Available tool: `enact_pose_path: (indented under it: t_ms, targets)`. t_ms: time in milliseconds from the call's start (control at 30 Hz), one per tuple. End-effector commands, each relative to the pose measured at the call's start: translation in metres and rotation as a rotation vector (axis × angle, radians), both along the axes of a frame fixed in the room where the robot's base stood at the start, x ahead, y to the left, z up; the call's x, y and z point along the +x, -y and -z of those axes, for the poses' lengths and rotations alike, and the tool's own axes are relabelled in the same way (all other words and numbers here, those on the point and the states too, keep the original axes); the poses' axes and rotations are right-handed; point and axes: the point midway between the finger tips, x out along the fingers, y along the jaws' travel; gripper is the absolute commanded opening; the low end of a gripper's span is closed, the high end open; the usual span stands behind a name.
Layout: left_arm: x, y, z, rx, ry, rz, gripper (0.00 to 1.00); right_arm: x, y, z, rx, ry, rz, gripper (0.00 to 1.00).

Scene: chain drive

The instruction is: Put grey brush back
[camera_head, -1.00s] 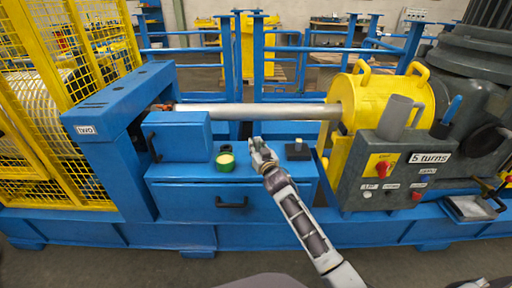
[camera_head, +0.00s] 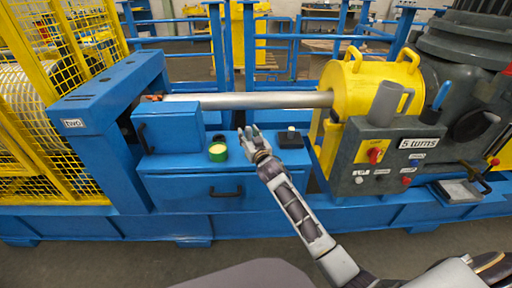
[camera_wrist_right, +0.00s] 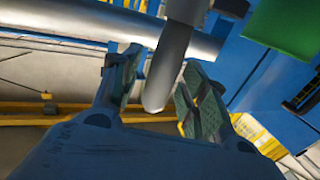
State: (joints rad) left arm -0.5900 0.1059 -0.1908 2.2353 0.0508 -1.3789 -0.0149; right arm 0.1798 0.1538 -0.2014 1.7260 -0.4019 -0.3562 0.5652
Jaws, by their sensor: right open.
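My right gripper (camera_head: 249,132) is open above the blue cabinet top, between the green pot (camera_head: 218,152) and a small black block with a pale knob (camera_head: 290,137). In the right wrist view a grey rod with a rounded end (camera_wrist_right: 168,65) lies between the spread fingers (camera_wrist_right: 160,88). It looks like the grey brush's handle, but I cannot tell whether a finger touches it. The brush cannot be made out in the head view. The green pot has yellow content and partly shows in the wrist view (camera_wrist_right: 288,25). My left gripper is not in view.
A long metal shaft (camera_head: 250,101) runs behind the cabinet into a yellow housing (camera_head: 372,88). A blue box (camera_head: 170,130) stands left of the pot. The control box (camera_head: 388,160) at the right has a grey cup (camera_head: 385,104) on top.

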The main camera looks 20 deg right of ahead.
Motion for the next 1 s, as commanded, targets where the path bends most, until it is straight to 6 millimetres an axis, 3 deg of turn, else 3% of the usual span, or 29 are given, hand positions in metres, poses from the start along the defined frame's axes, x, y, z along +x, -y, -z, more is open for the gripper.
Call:
enact_pose_path:
  t_ms: [1000]
  targets:
    - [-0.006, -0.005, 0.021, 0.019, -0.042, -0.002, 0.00, -0.078, 0.003, 0.001, 0.001, -0.002, 0.001, 0.44]
